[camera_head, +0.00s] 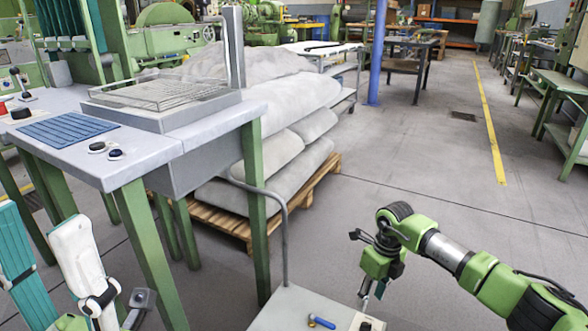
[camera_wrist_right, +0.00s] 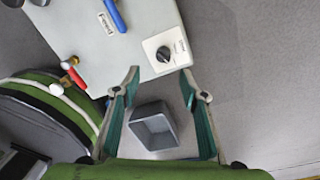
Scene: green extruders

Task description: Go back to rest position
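My right gripper (camera_head: 368,297) hangs from the green right arm at the lower right of the head view, pointing down beside a light grey panel. In the right wrist view its teal-padded fingers (camera_wrist_right: 159,72) are spread apart with nothing held between them. A small grey open box (camera_wrist_right: 153,127) shows between and beyond the fingers, apart from them. My left gripper (camera_head: 40,215) is close to the head camera at the lower left. Its two fingers point up and stand apart, one showing a teal pad, the other a white back. I see nothing between them.
The light grey panel (camera_head: 288,308) carries a blue-handled item (camera_head: 321,321) and a black knob (camera_wrist_right: 164,54). A green-legged table (camera_head: 150,150) stands near my left gripper. Grey sacks (camera_head: 290,145) lie on a wooden pallet (camera_head: 320,185). The floor (camera_head: 440,150) at the right is open.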

